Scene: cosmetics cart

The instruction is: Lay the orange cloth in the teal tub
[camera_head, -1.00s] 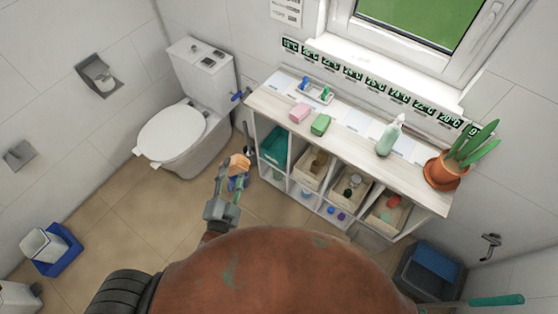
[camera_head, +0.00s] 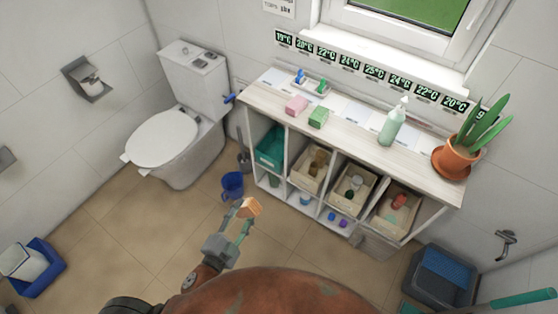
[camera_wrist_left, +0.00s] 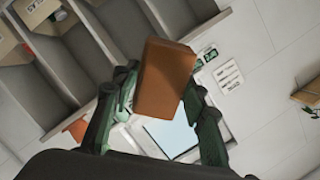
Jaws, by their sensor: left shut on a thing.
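The orange cloth (camera_head: 249,207) is a small folded block between the fingertips of my left gripper (camera_head: 241,212), which is shut on it. In the left wrist view the cloth (camera_wrist_left: 165,78) stands between the two green fingers, tilted a little. The teal tub (camera_head: 270,146) sits in the upper left compartment of the white shelf unit. The cloth is in front of the shelf and apart from the tub, lower and to its left in the head view. My right gripper is not in view.
The shelf unit (camera_head: 345,145) has several crates beside the tub. On top are a pink block (camera_head: 296,105), a green block (camera_head: 318,117), a bottle (camera_head: 392,124) and a potted plant (camera_head: 457,158). A blue bucket (camera_head: 232,185) stands on the floor near the toilet (camera_head: 177,140).

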